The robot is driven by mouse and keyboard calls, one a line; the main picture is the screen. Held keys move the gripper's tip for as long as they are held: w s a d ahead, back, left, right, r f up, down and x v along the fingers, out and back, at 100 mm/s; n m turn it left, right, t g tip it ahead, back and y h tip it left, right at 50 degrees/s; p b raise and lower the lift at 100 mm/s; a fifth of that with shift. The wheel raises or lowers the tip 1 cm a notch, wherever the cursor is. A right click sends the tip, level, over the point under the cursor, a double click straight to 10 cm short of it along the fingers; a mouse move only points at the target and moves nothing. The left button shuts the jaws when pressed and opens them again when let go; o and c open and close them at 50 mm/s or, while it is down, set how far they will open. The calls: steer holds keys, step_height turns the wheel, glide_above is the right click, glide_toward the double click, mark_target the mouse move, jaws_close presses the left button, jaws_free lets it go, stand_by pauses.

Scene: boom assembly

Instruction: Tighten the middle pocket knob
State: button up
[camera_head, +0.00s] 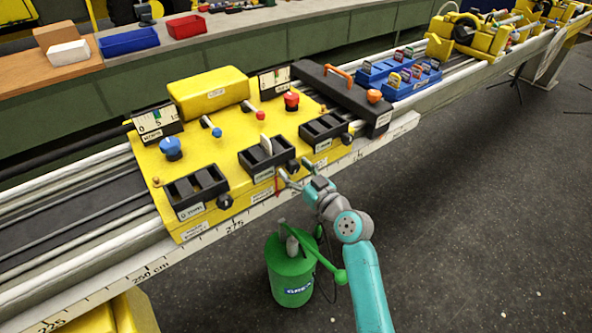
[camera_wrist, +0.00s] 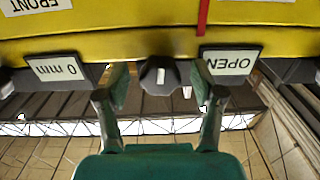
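The middle pocket (camera_head: 262,160) is a black tray on the front of the yellow carriage, with a light plate standing in it. Its dark knob (camera_head: 293,166) is at the pocket's right end. In the wrist view the knob (camera_wrist: 152,78) faces me, with a light mark on it, beside an upside-down "OPEN" label (camera_wrist: 230,61). My gripper (camera_head: 290,181) is at the carriage front. In the wrist view its fingers (camera_wrist: 160,88) are spread to either side of the knob, with visible gaps. I cannot tell how deep they reach around it.
The left pocket (camera_head: 196,187) and right pocket (camera_head: 324,131) have their own knobs. A red strip (camera_wrist: 203,16) hangs near the middle knob. A ruler rail (camera_head: 190,246) runs below the carriage. A green canister (camera_head: 291,268) stands on the floor close to my arm.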

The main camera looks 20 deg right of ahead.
steer(key=c, duration=1)
steer(key=shift+c, duration=0.2)
